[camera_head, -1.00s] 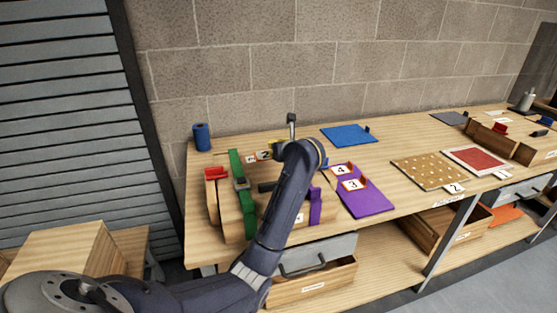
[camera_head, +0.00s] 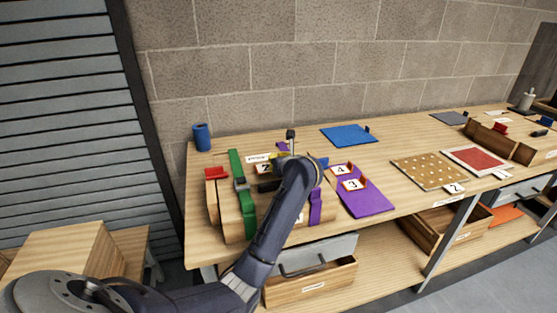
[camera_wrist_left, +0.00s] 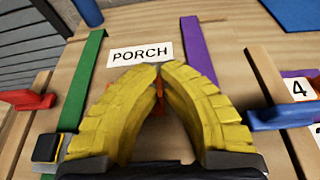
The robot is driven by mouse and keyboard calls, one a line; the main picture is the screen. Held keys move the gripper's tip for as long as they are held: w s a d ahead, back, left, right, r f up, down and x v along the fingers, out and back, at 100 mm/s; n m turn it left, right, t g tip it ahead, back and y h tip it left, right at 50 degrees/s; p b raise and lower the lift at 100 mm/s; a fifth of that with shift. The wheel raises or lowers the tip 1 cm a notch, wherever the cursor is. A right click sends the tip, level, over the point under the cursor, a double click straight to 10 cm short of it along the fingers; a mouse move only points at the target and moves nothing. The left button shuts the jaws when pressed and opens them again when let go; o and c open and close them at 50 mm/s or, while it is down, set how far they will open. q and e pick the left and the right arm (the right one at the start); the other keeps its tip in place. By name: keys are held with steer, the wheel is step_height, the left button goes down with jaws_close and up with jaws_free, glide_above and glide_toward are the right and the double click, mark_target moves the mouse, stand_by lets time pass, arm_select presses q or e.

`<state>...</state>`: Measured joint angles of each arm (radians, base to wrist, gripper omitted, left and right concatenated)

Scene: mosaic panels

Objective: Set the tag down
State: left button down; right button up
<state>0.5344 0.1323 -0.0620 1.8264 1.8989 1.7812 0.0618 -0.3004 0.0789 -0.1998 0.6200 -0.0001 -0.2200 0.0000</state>
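A white tag marked 2 (camera_head: 265,168) is at my left gripper in the head view, just below the PORCH card. My left gripper (camera_head: 277,157) is over the wooden panel, its fingers partly hidden by my forearm. In the left wrist view its yellow fingers (camera_wrist_left: 160,70) come together at the tips, with an orange piece (camera_wrist_left: 158,90) between them, apparently the tag's tab. The tag's face is hidden there. The PORCH card (camera_wrist_left: 140,53) lies flat on the panel just beyond the fingertips. I cannot tell if the tag touches the panel. My right gripper is out of view.
A green strap (camera_wrist_left: 82,80) and a purple strap (camera_wrist_left: 198,45) flank the PORCH card. A red clamp (camera_wrist_left: 27,99) and a blue clamp (camera_wrist_left: 280,118) sit at the sides. Tags 4 (camera_head: 341,170) and 3 (camera_head: 352,184) lie on a purple mat (camera_head: 370,204) to the right.

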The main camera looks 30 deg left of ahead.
arm_select(q)
steer(key=shift+f, duration=0.55)
steer(key=c, duration=1.6)
jaws_free()
steer(key=shift+r, duration=0.5)
steer(key=v, duration=1.2)
steer(key=shift+w+d+r, duration=0.1)
steer(key=shift+r, duration=0.05)
